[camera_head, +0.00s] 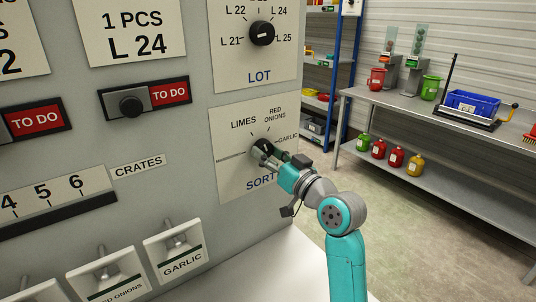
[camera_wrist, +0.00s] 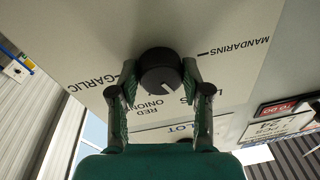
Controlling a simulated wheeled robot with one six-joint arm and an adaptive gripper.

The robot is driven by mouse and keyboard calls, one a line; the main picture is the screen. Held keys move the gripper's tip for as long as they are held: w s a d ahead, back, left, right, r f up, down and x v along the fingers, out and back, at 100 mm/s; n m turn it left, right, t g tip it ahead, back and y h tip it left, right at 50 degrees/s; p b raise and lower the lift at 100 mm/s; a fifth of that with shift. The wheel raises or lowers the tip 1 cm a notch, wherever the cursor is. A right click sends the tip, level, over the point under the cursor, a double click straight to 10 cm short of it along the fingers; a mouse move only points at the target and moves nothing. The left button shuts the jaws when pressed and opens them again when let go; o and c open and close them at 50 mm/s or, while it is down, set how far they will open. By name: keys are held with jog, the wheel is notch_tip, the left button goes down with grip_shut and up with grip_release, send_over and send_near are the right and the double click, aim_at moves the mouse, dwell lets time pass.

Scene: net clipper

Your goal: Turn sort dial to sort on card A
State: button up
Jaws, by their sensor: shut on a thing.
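The sort dial (camera_wrist: 160,62) is a round black knob on the white SORT plate (camera_head: 228,180). My gripper (camera_head: 268,152) is shut on it, one finger on each side, as the wrist view shows. The dial's white mark points down and right in the upside-down wrist view, towards the LIMES side of RED ONIONS; a finger partly covers LIMES. GARLIC and MANDARINS also show around it. A card (camera_head: 135,32) reads "1 PCS L 24", and another card (camera_head: 20,40) at the left edge is cut off. I see no letter A on either.
The LOT dial (camera_head: 262,33) sits just above. TO DO sliders (camera_head: 132,104), a CRATES scale (camera_head: 55,200) and labelled chutes (camera_head: 178,245) lie left and below. A shelf bench (camera_head: 420,118) with jugs and a blue crate (camera_head: 472,103) stands at right. Floor between is clear.

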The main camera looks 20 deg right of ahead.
jog(key=n, duration=0.4)
jog(key=shift+d+g+y, duration=0.15)
jog(key=shift+g+y, duration=0.15)
jog(key=n, duration=0.4)
jog(key=shift+g, duration=0.3)
jog(key=n, duration=0.6)
jog(key=shift+d+r+g, duration=0.1)
jog(key=shift+r+g, duration=0.05)
jog(key=shift+g, duration=0.25)
jog(key=shift+n, duration=0.5)
jog(key=o, duration=1.2)
jog(key=shift+w, duration=0.1)
jog(key=shift+c, duration=0.2)
jog(key=v, duration=1.2)
jog(key=shift+d, duration=0.1)
